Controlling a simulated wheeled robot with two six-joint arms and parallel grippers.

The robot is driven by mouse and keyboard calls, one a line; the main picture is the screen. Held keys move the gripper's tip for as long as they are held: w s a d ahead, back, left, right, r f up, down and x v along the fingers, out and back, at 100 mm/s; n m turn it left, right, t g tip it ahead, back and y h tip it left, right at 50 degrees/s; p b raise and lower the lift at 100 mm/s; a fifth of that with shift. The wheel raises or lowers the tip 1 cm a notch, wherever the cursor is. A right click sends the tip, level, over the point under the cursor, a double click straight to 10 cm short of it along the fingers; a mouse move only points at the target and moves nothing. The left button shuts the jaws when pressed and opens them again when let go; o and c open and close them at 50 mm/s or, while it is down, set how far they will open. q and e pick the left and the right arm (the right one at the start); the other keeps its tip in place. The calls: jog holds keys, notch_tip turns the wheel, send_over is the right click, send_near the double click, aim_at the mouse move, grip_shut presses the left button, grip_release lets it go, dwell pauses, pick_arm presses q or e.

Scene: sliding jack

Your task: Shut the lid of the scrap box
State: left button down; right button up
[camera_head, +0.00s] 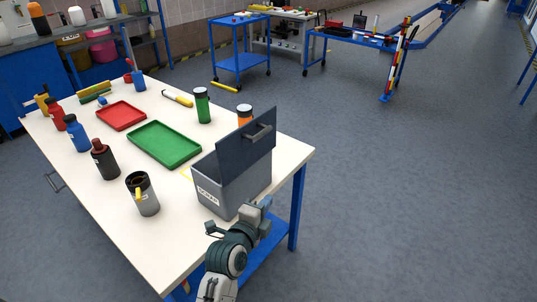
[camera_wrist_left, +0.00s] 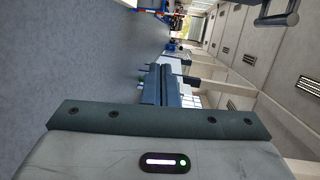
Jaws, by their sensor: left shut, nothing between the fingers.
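The grey scrap box (camera_head: 207,197), with a "SCRAP" label on its front, stands at the near right corner of the white table. Its dark lid (camera_head: 243,153) stands up, open, with a bar handle (camera_head: 261,133) on its face. The handle also shows at the top right of the left wrist view (camera_wrist_left: 278,17). My left gripper (camera_head: 265,204) is just right of the box's near end, below the lid and apart from the handle. Its fingers (camera_wrist_left: 161,84) are shut and empty. My right gripper is not in view. The inside of the box is mostly hidden.
The table (camera_head: 118,210) also holds a green tray (camera_head: 165,144), a red tray (camera_head: 121,116), a grey cup (camera_head: 147,203), a green bottle (camera_head: 202,105) and an orange bottle (camera_head: 244,115) behind the lid. Open floor (camera_head: 400,200) lies to the right.

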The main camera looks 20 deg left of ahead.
pick_arm(q)
notch_tip(320, 180, up, 11)
jog(key=s+m+t, duration=0.2)
jog(key=s+m, duration=0.1)
jog(key=w+a+r+p, duration=0.2)
jog(key=w+p, duration=0.4)
jog(key=w, duration=0.5)
jog(key=shift+w+a, duration=0.35)
jog(key=shift+a, duration=0.15)
